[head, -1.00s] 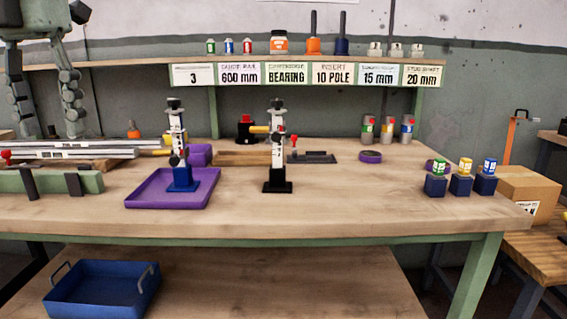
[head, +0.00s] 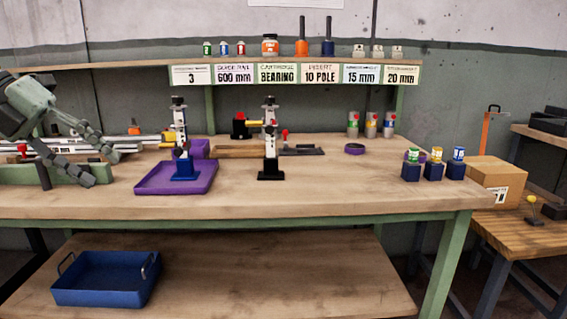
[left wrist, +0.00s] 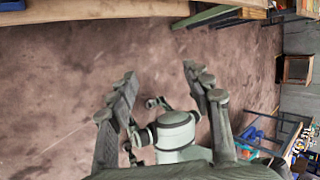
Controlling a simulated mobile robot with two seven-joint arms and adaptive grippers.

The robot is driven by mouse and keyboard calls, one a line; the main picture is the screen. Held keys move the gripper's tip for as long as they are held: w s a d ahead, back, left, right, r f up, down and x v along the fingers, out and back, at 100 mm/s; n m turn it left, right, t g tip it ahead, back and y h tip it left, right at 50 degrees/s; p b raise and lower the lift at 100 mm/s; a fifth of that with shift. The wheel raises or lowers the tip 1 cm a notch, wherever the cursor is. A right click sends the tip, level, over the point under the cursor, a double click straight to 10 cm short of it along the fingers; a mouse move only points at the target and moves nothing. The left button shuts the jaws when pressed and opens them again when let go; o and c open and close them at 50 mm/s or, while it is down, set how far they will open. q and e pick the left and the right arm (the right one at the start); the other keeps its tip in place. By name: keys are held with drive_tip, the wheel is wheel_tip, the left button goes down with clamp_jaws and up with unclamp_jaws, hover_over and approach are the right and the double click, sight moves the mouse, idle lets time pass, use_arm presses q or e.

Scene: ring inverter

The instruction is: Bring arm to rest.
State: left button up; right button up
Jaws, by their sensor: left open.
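My left gripper (head: 100,164) is at the left of the head view, its two fingers apart and pointing down to the right. Nothing is between them. It appears in front of the silver rails and the green block (head: 60,172) at the bench's left end; whether it touches them I cannot tell. The left wrist view also shows its spread, empty fingers (left wrist: 160,88), with brown floor beyond. My right gripper is not identifiable in either view.
The wooden bench (head: 325,191) carries a purple tray (head: 150,186) with a blue-based upright stand (head: 180,140), and a black-based stand (head: 270,140). Blue holders with small cans (head: 433,167) stand at the right. A blue bin (head: 105,282) lies on the lower shelf. The front-middle bench is clear.

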use_arm(q)
drive_tip(key=w+a+f+n+t+h, duration=0.3)
drive_tip(key=w+a+f+n+t, duration=0.1)
drive_tip(key=w+f+n+t, duration=0.3)
drive_tip(key=s+a+f+n+t+y, duration=0.1)
drive_tip(key=s+a+f+n+y, duration=0.15)
drive_tip(key=f+n+y, duration=0.4)
drive_tip(key=s+a+f+n+t+y, duration=0.1)
drive_tip(key=a+f+n, duration=0.25)
drive_tip(key=f, duration=0.65)
drive_tip(key=s+a+f+n+t+y, duration=0.1)
drive_tip(key=s+a+f+n+y, duration=0.1)
drive_tip(key=f+n+y, duration=0.5)
drive_tip(key=s+d+f+n+g+p, duration=0.1)
drive_tip(key=s+d+f+n+g, duration=0.15)
drive_tip(key=s+f, duration=0.4)
drive_tip(key=s+d+f+n+g, duration=0.2)
drive_tip(key=s+d+f+g, duration=0.15)
drive_tip(key=f, duration=0.65)
drive_tip(key=s+d+f+n+g+h, duration=0.3)
drive_tip(key=s+d+f, duration=0.4)
drive_tip(key=s+d, duration=0.5)
drive_tip(key=shift+s+d+f+g, duration=0.25)
drive_tip(key=shift+d+f+g, duration=0.15)
drive_tip(key=shift+g, duration=0.4)
use_arm(e)
wheel_tip(320, 180, down, 4)
drive_tip(key=shift+a+r, duration=0.1)
drive_tip(key=shift+r, duration=0.1)
